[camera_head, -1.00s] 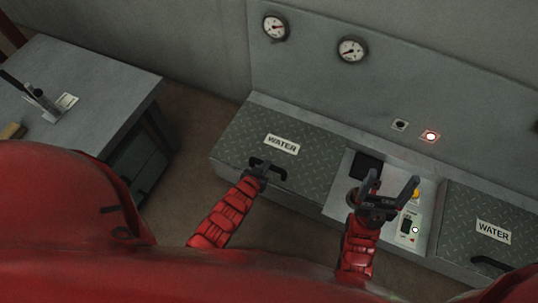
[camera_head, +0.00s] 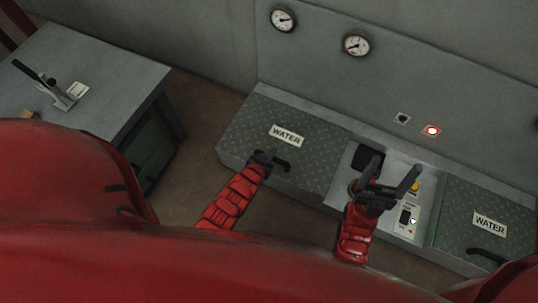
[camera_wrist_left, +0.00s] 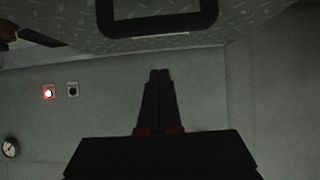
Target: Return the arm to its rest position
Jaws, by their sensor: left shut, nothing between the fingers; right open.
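My left gripper (camera_head: 264,160) is at the front edge of the left WATER hatch, beside its black handle (camera_head: 283,166). In the left wrist view its fingers (camera_wrist_left: 159,74) are together with nothing between them, and the dark handle (camera_wrist_left: 157,28) shows beyond the fingertips, apart from them. My right gripper (camera_head: 393,176) is open and empty, in front of the control panel (camera_head: 399,170) between the two hatches. Its fingers point up and are spread apart. Both red arms reach up from the bottom of the head view.
The left WATER hatch (camera_head: 314,158) and right WATER hatch (camera_head: 507,213) appear closed. Two gauges (camera_head: 283,19) and a lit red indicator (camera_head: 431,131) are on the wall. A grey table (camera_head: 116,75) with a lever (camera_head: 48,84) stands at left. Brown floor lies between table and hatches.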

